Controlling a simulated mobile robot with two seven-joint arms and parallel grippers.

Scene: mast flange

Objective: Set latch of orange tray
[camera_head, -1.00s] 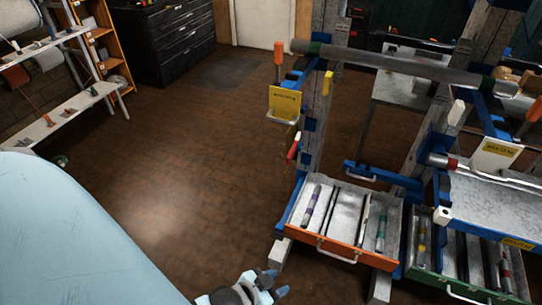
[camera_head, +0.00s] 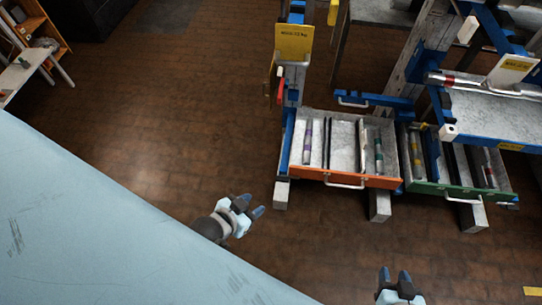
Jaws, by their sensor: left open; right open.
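The orange-fronted tray (camera_head: 385,182) is low on the rack and pulled out. It has a pale handle (camera_head: 345,186) on its front and several rods inside, some with coloured bands. I cannot make out its latch for certain; a small red lever (camera_head: 281,86) shows on the post above its left side. My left gripper (camera_head: 250,207) is open and empty, in front of the tray and to its left, apart from it. My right gripper (camera_head: 394,275) is open and empty near the bottom edge, apart from the tray.
A green-fronted tray (camera_head: 430,187) with rods stands to the right of the orange one. A blue-edged shelf (camera_head: 495,142) is above it. A yellow sign (camera_head: 294,43) hangs on the left post. Rack feet (camera_head: 379,207) stick out in front. The brown floor (camera_head: 160,120) at left is clear.

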